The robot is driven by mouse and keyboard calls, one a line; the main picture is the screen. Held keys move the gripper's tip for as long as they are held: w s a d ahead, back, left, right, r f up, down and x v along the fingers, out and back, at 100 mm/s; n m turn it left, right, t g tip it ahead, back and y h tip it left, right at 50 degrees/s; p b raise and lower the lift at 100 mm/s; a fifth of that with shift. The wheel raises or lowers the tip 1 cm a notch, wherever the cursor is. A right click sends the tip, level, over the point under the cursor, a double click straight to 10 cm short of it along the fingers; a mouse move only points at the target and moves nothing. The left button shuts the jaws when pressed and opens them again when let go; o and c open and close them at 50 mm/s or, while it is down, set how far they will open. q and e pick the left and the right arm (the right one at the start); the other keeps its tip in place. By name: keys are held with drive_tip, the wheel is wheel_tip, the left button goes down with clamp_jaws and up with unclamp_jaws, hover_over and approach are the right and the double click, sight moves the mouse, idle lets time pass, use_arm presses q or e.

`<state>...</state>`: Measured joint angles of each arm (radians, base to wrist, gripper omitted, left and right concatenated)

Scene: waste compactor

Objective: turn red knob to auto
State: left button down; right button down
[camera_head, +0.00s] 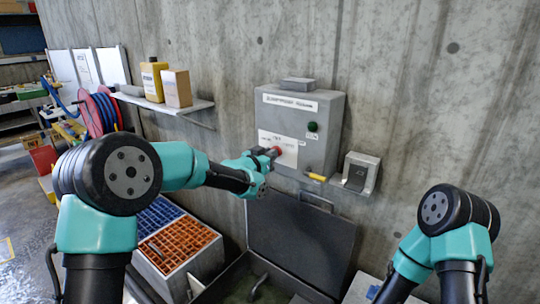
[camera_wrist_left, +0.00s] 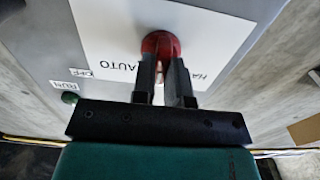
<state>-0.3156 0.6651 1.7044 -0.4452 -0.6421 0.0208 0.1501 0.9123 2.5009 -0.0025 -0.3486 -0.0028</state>
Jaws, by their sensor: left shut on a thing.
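The red knob (camera_head: 277,150) is on the front of a grey control box (camera_head: 325,160) mounted on the concrete wall. In the left wrist view the red knob (camera_wrist_left: 160,44) sits on a white label plate (camera_wrist_left: 110,30) with the word AUTO beside it. My left gripper (camera_head: 270,154) reaches the knob, and in the left wrist view its two fingers (camera_wrist_left: 161,72) are closed on either side of it. The fingers hide part of the knob, so I cannot tell its exact setting. My right arm shows at the lower right, but its gripper is out of view.
A green button (camera_head: 312,127) and a yellow handle (camera_head: 316,177) are on the box. A grey switch housing (camera_head: 357,174) is to its right. Below is an open dark bin (camera_head: 300,235), with an orange and blue crate unit (camera_head: 180,248) to the left. A shelf holds a yellow bottle (camera_head: 153,80).

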use_arm(q)
drive_tip(key=shift+m, duration=0.5)
drive_tip(key=shift+s+d+m, duration=0.1)
drive_tip(key=shift+d+m, duration=0.05)
drive_tip(key=shift+m, duration=3.85)
drive_tip(key=c, duration=1.1)
unclamp_jaws()
drive_tip(key=shift+c, duration=0.2)
